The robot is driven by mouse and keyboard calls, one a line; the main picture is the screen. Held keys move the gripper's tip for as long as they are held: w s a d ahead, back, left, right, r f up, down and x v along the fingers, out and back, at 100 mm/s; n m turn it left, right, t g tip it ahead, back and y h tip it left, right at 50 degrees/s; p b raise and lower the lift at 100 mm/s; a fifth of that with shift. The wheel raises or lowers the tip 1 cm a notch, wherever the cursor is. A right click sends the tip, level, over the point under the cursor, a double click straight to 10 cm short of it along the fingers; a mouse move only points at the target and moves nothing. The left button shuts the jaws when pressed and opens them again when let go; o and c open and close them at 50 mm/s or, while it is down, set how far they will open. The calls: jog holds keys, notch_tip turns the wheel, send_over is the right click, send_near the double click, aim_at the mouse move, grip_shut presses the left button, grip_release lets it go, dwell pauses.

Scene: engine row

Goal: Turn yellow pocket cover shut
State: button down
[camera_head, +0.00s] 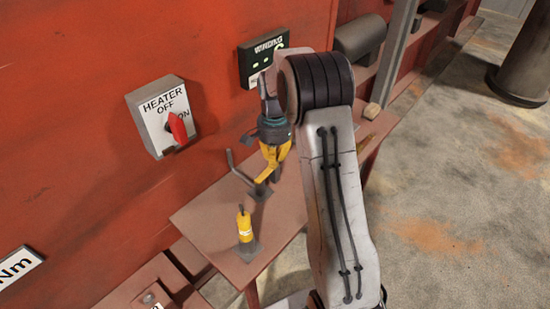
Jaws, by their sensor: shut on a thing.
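My gripper (269,172) hangs from my wrist over the reddish table, pointing down beside the red wall. It is shut on a small yellow piece, which I take to be the yellow pocket cover (264,180). The fingers and this piece are both yellow and overlap, so the edge between them is hard to tell. Beneath it is a dark foot on the table, and a bent grey bar (240,171) rises to its left. How far the cover is turned cannot be told.
A yellow bottle-like thing with a white band (245,227) stands near the table's (198,221) front. Open floor lies right, with a dark column (526,60) far off.

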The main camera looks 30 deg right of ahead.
jog(key=shift+m, duration=0.7)
jog(key=c, duration=1.2)
grip_release()
jog(key=shift+r, duration=0.1)
notch_tip(320, 180, up, 12)
